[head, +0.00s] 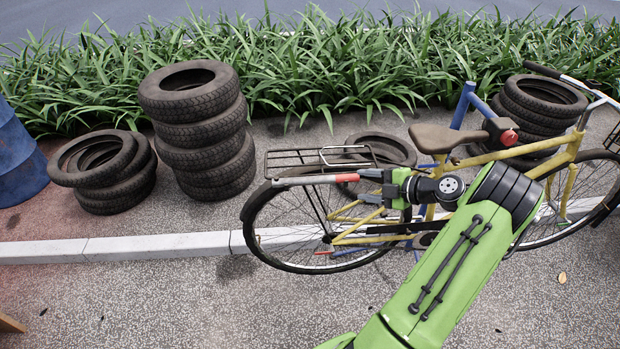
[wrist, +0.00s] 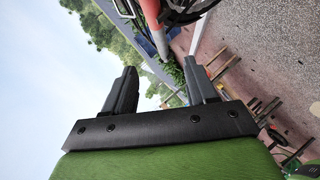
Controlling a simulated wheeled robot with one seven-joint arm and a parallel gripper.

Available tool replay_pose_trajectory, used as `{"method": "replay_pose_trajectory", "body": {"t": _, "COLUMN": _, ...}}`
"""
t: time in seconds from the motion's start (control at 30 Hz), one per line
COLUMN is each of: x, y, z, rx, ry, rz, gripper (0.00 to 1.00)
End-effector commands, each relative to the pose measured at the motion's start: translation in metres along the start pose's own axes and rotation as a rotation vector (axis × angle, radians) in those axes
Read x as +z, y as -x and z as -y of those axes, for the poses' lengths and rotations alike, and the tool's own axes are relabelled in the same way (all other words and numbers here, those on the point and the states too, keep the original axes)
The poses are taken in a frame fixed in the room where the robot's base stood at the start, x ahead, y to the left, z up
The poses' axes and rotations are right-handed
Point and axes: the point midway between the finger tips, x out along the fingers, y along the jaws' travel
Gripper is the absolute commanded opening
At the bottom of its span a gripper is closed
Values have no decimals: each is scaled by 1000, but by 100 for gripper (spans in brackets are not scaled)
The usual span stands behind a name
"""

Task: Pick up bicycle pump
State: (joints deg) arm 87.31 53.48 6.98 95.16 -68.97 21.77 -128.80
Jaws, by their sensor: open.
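A slim red-and-grey rod (head: 318,179), which looks like the bicycle pump, lies roughly level in front of the bicycle's rear rack. My gripper (head: 371,188) is open near the rod's right end. In the wrist view my open fingers (wrist: 163,78) point toward a red-orange tube (wrist: 151,12) at the top, which seems to be the same rod. The fingers do not visibly close on it. I cannot tell whether they touch it or how it is supported.
A yellow bicycle (head: 560,158) with a brown saddle (head: 448,136) stands behind my arm, beside blue posts (head: 462,105). Tyre stacks (head: 205,135) stand left and behind. A blue barrel (head: 15,160) is at the left edge. A low kerb (head: 150,247) crosses the ground. The left foreground pavement is mostly clear.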

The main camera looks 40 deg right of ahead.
Motion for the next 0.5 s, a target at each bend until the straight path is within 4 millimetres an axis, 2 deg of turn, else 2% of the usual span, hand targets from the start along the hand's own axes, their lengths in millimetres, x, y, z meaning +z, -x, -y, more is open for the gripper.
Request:
{"method": "replay_pose_trajectory", "body": {"t": 0.03, "x": -2, "y": -14, "z": -1, "rx": -1, "ry": -2, "rz": -7, "gripper": 57}}
{"method": "replay_pose_trajectory", "body": {"t": 0.2, "x": -2, "y": -56, "z": -1, "rx": -3, "ry": -1, "rz": -5, "gripper": 57}}
{"method": "replay_pose_trajectory", "body": {"t": 0.37, "x": -1, "y": -76, "z": -1, "rx": -1, "ry": -2, "rz": -2, "gripper": 57}}
{"method": "replay_pose_trajectory", "body": {"t": 0.5, "x": -2, "y": -100, "z": -2, "rx": -2, "ry": -3, "rz": -4, "gripper": 57}}
